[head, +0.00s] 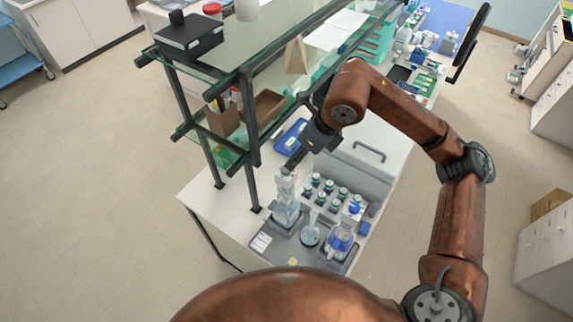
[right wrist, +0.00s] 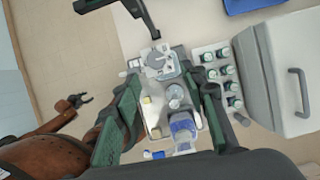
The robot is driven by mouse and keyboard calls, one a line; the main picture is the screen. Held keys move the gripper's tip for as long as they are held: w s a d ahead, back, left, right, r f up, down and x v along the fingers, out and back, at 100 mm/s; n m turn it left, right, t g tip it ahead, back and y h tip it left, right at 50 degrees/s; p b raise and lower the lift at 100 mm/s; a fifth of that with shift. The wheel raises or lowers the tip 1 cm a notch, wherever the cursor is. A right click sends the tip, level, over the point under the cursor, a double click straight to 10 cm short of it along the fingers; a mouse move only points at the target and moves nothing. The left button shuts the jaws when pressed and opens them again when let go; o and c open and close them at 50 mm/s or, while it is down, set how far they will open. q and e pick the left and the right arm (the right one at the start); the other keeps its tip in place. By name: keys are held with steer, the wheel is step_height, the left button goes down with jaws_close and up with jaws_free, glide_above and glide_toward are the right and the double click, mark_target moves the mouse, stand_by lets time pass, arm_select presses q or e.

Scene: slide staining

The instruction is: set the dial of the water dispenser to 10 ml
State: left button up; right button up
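The water dispenser (head: 286,210) looks like a clear, pale bottle-shaped unit at the left of a grey tray. Its pale top with a round, dial-like part (right wrist: 158,62) shows in the right wrist view. The dial's marks are too small to read. My right gripper (head: 292,166) is just above the dispenser top in the head view. In the right wrist view its two fingers (right wrist: 158,72) are apart, one on either side of the dispenser top, with nothing clearly held. My left gripper (right wrist: 71,104) shows small at the left of that view, jaws apart and empty, over the floor.
The grey tray (head: 262,258) also holds a round flask (head: 310,235) and a blue-labelled wash bottle (head: 341,238). A rack of several capped bottles (head: 328,205) stands behind. A grey lidded box (head: 362,172) is at the right. Glass shelving (head: 249,115) on dark posts rises at the left.

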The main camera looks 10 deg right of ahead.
mark_target(287, 170)
steer(key=x, duration=0.2)
steer(key=p+x, duration=0.1)
steer(key=x, duration=0.1)
steer(key=p+x, duration=0.1)
steer(key=x, duration=0.1)
steer(key=shift+a+f, duration=0.15)
steer(key=shift+a, duration=0.25)
steer(key=shift+f, duration=0.35)
steer(key=shift+c, duration=0.2)
jaws_close()
